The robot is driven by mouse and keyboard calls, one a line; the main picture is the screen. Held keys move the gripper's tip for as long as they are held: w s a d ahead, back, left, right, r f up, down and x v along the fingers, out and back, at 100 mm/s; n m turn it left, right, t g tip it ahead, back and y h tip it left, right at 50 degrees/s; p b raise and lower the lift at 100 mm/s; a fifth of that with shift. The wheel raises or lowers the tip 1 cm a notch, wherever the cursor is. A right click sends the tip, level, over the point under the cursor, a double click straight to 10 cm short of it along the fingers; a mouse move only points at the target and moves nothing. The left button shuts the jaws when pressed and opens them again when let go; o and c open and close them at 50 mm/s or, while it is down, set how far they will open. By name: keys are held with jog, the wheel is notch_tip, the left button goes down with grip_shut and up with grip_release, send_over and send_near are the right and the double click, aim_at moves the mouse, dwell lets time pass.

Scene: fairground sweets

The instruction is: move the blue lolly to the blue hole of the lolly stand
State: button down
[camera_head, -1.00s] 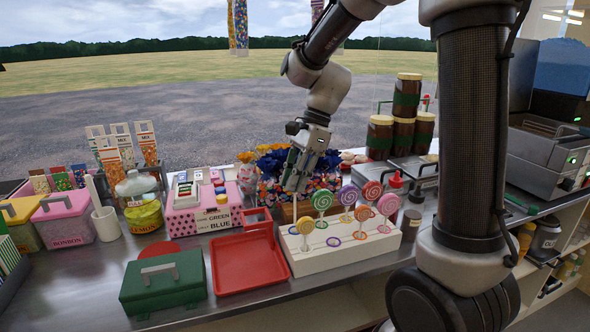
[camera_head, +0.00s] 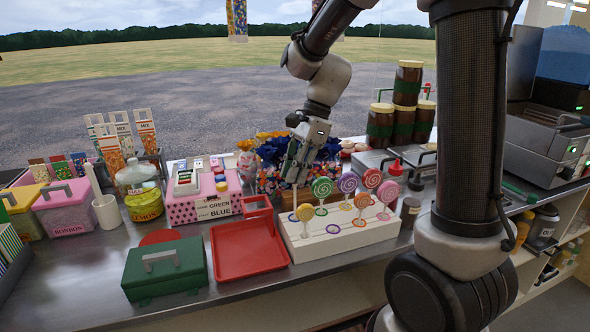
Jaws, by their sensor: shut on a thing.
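My gripper (camera_head: 295,180) points down just behind the left part of the white lolly stand (camera_head: 345,243). The stand holds a yellow-orange lolly (camera_head: 305,212), a green lolly (camera_head: 322,187), a purple lolly (camera_head: 348,182), an orange lolly (camera_head: 363,201) and two pink ones. Coloured rings mark holes on its top.
A red tray (camera_head: 250,277) lies left of the stand, with a green box (camera_head: 190,283) beyond it. A pink box (camera_head: 190,212) stands behind the tray. Blue and orange flower-like shapes (camera_head: 272,152) crowd behind my gripper. Tall jars (camera_head: 380,128) stand behind right.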

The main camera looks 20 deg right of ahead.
aim_at(295, 187)
jog(key=shift+f, duration=1.15)
jog(key=shift+f, duration=0.4)
dwell(0.4)
jog(key=shift+f, duration=0.65)
